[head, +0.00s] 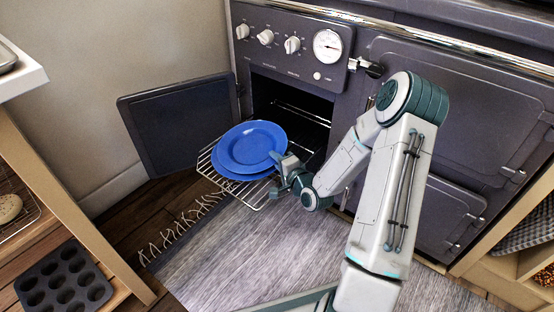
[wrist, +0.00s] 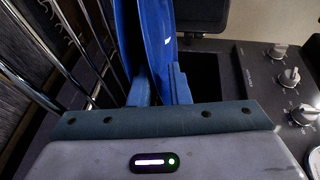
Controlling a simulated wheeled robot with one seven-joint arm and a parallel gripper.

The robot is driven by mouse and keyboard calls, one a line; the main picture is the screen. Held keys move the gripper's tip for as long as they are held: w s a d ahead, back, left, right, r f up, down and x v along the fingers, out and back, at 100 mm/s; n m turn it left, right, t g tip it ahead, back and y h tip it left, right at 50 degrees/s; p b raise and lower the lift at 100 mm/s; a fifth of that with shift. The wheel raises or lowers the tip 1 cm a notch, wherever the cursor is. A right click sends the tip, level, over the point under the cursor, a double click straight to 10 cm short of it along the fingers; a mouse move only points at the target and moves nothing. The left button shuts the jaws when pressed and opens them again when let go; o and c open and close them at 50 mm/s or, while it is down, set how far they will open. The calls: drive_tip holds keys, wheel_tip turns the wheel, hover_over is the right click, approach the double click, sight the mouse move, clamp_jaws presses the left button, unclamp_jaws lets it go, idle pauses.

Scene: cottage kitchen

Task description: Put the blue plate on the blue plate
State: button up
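Two blue plates are over the pulled-out wire rack of the open oven. The upper blue plate (head: 252,146) overlaps most of the lower blue plate (head: 222,172), set slightly toward the back right. My gripper (head: 279,160) is at the right edge of the upper plate. In the wrist view, the upper plate (wrist: 160,35) runs down between the two fingers of my gripper (wrist: 161,88), which are shut on its rim. The lower plate (wrist: 126,40) shows left of it, outside the fingers. Whether the plates touch is hard to tell.
The wire rack (head: 263,195) sticks out of the oven (head: 300,90). The oven door (head: 180,125) stands open at the left. A grey rug (head: 240,245) covers the floor. A wooden shelf with a muffin tin (head: 62,280) is at the lower left.

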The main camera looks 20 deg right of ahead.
drive_tip(key=shift+s+a+f, duration=0.1)
drive_tip(key=shift+s+f, duration=0.05)
drive_tip(key=s+d+r+n+g+h+p, duration=0.25)
drive_tip(key=s+n+g+p, duration=0.35)
drive_tip(key=s, duration=0.5)
drive_tip(key=s+a+r+n+g+h, duration=0.1)
drive_tip(key=s+a+r+n+g, duration=0.2)
drive_tip(key=s+r, duration=0.5)
drive_tip(key=s+a+r+n+g+h+b, duration=0.1)
drive_tip(key=s+a+r+n+g, duration=0.3)
drive_tip(key=s+r, duration=0.5)
drive_tip(key=shift+s+n+g, duration=0.5)
drive_tip(key=shift+s+g, duration=0.2)
drive_tip(key=shift+d, duration=0.15)
